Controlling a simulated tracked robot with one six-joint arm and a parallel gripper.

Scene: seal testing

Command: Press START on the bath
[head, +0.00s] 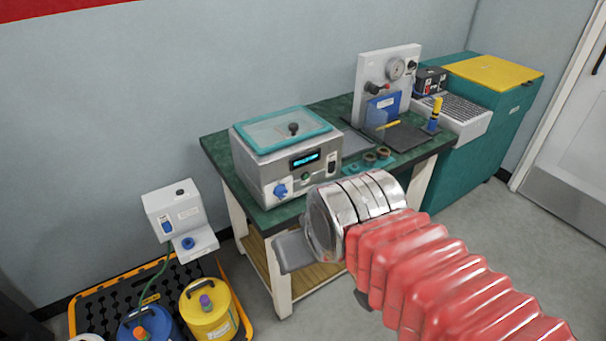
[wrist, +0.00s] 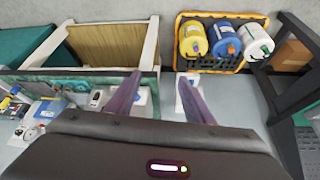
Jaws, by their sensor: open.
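The bath (head: 262,182) is a steel box with a teal-rimmed clear lid, standing on the left part of the green-topped bench. Its front has a lit display (head: 305,160), a blue knob (head: 280,190), a small green button (head: 306,177) below the display, and a rocker switch at the right. I cannot read any label on the button. My gripper (head: 290,250) is in front of and below the bath, apart from it. In the wrist view my gripper (wrist: 164,72) is open and empty.
Dark rings (head: 378,155) lie right of the bath. A gauge panel (head: 388,85) and a teal cabinet (head: 490,100) stand farther right. A white dispenser (head: 180,215) is at left, above yellow and blue containers (head: 208,308) on a black-yellow tray. Floor at right is clear.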

